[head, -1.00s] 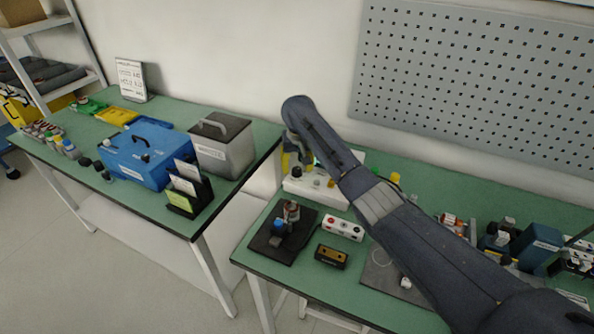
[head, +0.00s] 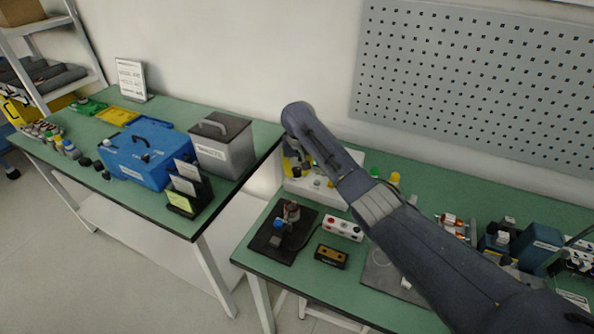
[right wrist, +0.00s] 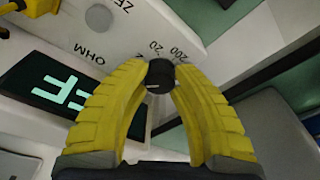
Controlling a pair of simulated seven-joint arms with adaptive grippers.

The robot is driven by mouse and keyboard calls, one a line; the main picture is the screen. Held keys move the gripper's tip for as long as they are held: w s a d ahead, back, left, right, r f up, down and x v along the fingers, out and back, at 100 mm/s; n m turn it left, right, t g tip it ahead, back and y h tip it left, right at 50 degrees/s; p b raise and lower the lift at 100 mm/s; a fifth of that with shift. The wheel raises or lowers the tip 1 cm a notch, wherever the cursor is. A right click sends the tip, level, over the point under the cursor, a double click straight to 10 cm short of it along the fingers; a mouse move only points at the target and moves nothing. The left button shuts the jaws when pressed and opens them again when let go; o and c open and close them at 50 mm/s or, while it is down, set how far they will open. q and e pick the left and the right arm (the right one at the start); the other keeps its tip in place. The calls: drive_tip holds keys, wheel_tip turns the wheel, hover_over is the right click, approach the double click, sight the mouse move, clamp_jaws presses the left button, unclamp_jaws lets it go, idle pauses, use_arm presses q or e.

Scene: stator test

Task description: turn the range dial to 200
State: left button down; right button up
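The range dial (right wrist: 160,73) is a small black knob with a white pointer line, on the sloping white face of a meter (right wrist: 118,42). In the right wrist view the pointer lies toward the left of the picture. The labels 20 and 200 are printed just above the dial, and OHM stands to the left. My right gripper (right wrist: 161,76) has its yellow fingers on both sides of the dial, apparently touching it. In the head view my right arm reaches over the meter (head: 325,192) and hides most of the gripper. My left gripper is not in view.
A lit display (right wrist: 58,92) is partly covered by a finger. In front of the meter are a white box with buttons (head: 343,228), a small black-and-yellow box (head: 331,257) and a dark plate (head: 268,243) bearing parts. A pegboard (head: 480,80) hangs behind.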

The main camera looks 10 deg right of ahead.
drive_tip(key=c, duration=0.4)
drive_tip(key=m, duration=0.5)
drive_tip(key=shift+a+h, duration=0.1)
drive_tip(key=shift+h, duration=0.2)
drive_tip(key=m, duration=0.4)
drive_tip(key=shift+g, duration=0.3)
drive_tip(key=m+h, duration=0.1)
drive_tip(key=m, duration=0.3)
drive_tip(key=shift+m, duration=0.3)
drive_tip(key=o, duration=1.1)
drive_tip(key=shift+c, duration=0.2)
